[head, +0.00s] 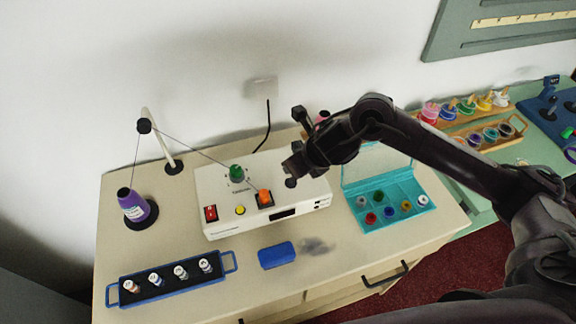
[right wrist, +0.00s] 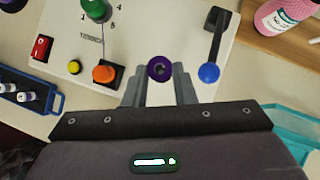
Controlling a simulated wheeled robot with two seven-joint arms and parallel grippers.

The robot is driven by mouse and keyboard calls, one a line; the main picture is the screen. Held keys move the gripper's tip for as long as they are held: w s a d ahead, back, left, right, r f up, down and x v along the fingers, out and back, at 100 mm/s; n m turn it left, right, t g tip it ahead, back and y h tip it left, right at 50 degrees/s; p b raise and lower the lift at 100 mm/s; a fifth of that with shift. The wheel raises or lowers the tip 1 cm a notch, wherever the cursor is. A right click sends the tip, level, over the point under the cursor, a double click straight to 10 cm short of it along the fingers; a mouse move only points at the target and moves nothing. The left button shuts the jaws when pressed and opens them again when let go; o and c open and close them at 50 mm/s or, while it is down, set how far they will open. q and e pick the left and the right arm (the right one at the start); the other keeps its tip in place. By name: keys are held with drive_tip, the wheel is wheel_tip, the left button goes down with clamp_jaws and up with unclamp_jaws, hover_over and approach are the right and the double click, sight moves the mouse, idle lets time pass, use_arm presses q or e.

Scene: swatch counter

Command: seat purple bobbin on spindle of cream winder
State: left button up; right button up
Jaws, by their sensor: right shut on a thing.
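The cream winder (head: 215,186) stands on the counter, with a green dial (head: 236,172), an orange knob (head: 265,197), a red switch and a yellow button on it. My right gripper (head: 291,170) is over the winder's right part. In the right wrist view, the right gripper (right wrist: 160,88) is shut on the purple bobbin (right wrist: 160,70), seen end-on with its centre hole, over the winder's top (right wrist: 135,45). The bobbin cannot be made out in the head view. I cannot see the spindle, nor tell whether the bobbin touches it. My left gripper is not in view.
A blue-ended lever (right wrist: 209,72) is close right of the bobbin. A purple thread cone (head: 133,207) stands left; its thread runs over a guide post (head: 160,140). A blue rack (head: 228,262), a blue block (head: 276,255) and a teal box (head: 374,222) surround the winder.

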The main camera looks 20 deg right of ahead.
sight(295, 186)
drive_tip(key=shift+f+b, duration=1.35)
drive_tip(key=shift+f, duration=0.55)
drive_tip(key=shift+f+b, duration=0.9)
drive_tip(key=shift+b, duration=0.05)
drive_tip(key=o, duration=1)
drive_tip(key=v, duration=0.8)
